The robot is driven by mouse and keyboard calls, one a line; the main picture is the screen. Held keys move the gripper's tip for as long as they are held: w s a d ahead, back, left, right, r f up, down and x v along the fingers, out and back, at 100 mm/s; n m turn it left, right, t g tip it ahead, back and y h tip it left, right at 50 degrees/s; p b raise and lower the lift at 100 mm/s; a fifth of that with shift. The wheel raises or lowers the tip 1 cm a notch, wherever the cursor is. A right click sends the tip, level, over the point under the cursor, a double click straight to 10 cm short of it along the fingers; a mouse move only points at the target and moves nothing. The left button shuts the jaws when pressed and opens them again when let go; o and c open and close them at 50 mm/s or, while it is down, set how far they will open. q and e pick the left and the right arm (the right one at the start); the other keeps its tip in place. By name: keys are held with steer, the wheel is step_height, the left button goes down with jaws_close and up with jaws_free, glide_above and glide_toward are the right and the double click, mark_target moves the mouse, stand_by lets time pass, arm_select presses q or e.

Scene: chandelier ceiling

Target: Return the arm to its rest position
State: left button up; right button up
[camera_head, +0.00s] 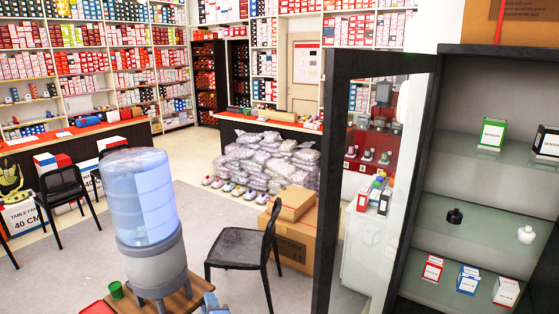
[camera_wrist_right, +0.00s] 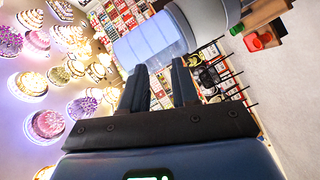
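My right gripper (camera_wrist_right: 159,66) shows in the right wrist view with its two dark fingers apart. My left gripper is in neither view.
A water dispenser (camera_head: 142,205) stands on a small wooden stand (camera_head: 180,300), with a green cup (camera_head: 116,290) beside it. A black chair (camera_head: 240,246) and cardboard boxes (camera_head: 293,235) stand behind. An open glass door (camera_head: 385,170) and cabinet shelves (camera_head: 485,185) fill the right.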

steer(key=s+d+f+m+t+b, duration=0.25)
steer(key=s+d+m, duration=0.6)
steer(key=d, duration=0.65)
steer(key=s+d+f+m+t+b, duration=0.1)
steer(key=s+d+m+t, duration=0.35)
steer(key=s+d, duration=0.85)
steer(key=s+d+f+m+g+h+b, duration=0.1)
steer(key=s+d+f+m+g+h, duration=0.2)
steer(key=s+d+f+m+h, duration=0.3)
steer(key=s+d, duration=0.5)
steer(key=s, duration=0.1)
steer(key=shift+d+g+h, duration=0.25)
steer(key=shift+g+h, duration=0.15)
